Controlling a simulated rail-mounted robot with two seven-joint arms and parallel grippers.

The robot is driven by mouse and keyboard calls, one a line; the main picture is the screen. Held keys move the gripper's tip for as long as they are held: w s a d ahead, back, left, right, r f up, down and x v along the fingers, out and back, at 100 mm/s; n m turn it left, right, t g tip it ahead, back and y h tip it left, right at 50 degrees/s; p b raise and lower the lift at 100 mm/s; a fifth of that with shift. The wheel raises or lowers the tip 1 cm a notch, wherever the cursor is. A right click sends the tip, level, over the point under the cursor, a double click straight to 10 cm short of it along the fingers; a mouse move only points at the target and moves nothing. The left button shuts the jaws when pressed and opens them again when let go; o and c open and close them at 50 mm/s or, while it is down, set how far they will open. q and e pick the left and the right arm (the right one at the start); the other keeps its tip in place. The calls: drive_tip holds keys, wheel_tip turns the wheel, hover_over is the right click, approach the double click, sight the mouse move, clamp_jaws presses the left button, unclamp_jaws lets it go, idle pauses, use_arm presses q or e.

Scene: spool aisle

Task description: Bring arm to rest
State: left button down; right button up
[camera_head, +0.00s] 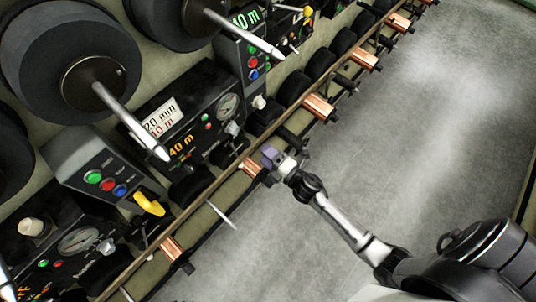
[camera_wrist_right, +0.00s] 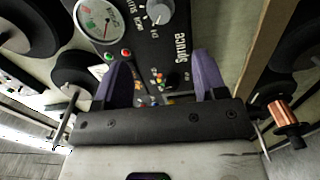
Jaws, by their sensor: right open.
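My right arm (camera_head: 345,225) reaches from the lower right of the head view toward the machine row. Its gripper (camera_head: 268,155), with purple fingers, is close to a copper spool (camera_head: 251,167) on the long rail; I cannot tell in the head view whether they touch. In the right wrist view the gripper (camera_wrist_right: 163,80) is open, its two purple fingers wide apart with nothing held between them. A black panel with a gauge (camera_wrist_right: 102,20) lies beyond the fingers. My left gripper is not in view.
Large black reels (camera_head: 70,60) with pale spindles jut out at the upper left. Control boxes with coloured buttons (camera_head: 108,182) and a yellow lever (camera_head: 149,204) line the machine. Several copper spools (camera_head: 319,107) sit along the rail. The grey floor (camera_head: 430,120) at right is clear.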

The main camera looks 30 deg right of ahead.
idle(0.3)
idle(0.4)
drive_tip(key=s+d+f+m+g+h, duration=0.2)
drive_tip(key=s+d+m+g+h, duration=0.2)
drive_tip(key=d+m+g+h, duration=0.8)
drive_tip(key=s+a+r+m+g+y, duration=0.1)
drive_tip(key=s+a+r+m+y, duration=0.2)
drive_tip(key=s+a, duration=0.5)
drive_tip(key=s+a+r+m+g+y, duration=0.1)
drive_tip(key=s+a+m+y, duration=0.3)
drive_tip(key=s, duration=0.7)
wheel_tip(320, 180, up, 34)
drive_tip(key=d+p, duration=0.1)
drive_tip(key=p, duration=3.2)
drive_tip(key=shift+s+f+n+y+p, duration=0.2)
drive_tip(key=shift+s+n+y+p, duration=0.15)
drive_tip(key=shift+s+n+y, duration=0.05)
